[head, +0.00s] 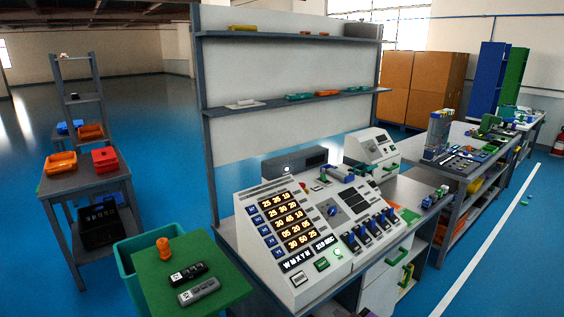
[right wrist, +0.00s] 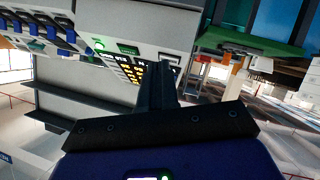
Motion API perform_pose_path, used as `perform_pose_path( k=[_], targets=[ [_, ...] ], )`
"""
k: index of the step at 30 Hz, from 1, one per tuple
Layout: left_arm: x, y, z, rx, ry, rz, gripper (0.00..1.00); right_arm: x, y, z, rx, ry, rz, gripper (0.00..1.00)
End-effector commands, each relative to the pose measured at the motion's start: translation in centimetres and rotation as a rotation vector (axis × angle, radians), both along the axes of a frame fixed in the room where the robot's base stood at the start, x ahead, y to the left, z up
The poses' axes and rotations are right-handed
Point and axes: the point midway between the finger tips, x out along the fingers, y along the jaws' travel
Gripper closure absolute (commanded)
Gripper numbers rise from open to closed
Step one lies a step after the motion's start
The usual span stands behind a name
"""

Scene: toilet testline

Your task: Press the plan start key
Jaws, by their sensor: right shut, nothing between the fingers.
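The white sloped control console (head: 266,207) stands on the bench in the head view, with lit yellow digits, blue keys and blue-handled switches. Near its front lower edge are a green rectangular key (head: 322,264) and a round green button (head: 338,252). Their labels are too small to read, so I cannot tell which is the plan start key. In the right wrist view the rectangular key (right wrist: 128,49) and round button (right wrist: 98,44) also show. My right gripper (right wrist: 167,72) is shut and empty, its dark fingers in front of the console's lit digits; contact is unclear. My left gripper is not in view.
A green tray (head: 225,272) with an orange part and two remote-like devices stands left of the console. A shelf rack (head: 293,101) rises behind. A smaller white machine (head: 372,148) stands behind right. Open blue floor lies left.

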Motion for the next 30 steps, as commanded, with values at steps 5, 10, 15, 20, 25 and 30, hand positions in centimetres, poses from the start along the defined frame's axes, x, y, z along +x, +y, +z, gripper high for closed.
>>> perform_pose_path(
  k=[5, 10, 15, 20, 25, 30],
  targets=[
    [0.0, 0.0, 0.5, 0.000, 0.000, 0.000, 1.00, -2.0, 0.8, -6.5, 0.113, 0.222, -0.080, 1.00],
    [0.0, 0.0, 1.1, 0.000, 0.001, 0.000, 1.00, -6.1, 2.1, -14.0, 0.238, 0.510, -0.206, 1.00],
    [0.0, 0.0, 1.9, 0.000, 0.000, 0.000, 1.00, -14.5, 4.0, -22.4, 0.365, 0.909, -0.415, 1.00],
    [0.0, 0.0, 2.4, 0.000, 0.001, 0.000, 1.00, -21.9, 5.4, -26.6, 0.423, 1.189, -0.599, 1.00],
    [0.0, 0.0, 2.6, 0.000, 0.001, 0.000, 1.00, -25.7, 6.0, -28.0, 0.439, 1.321, -0.701, 1.00],
    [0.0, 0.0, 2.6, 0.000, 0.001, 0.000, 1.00, -26.0, 6.1, -28.1, 0.440, 1.332, -0.710, 1.00]
  ],
)
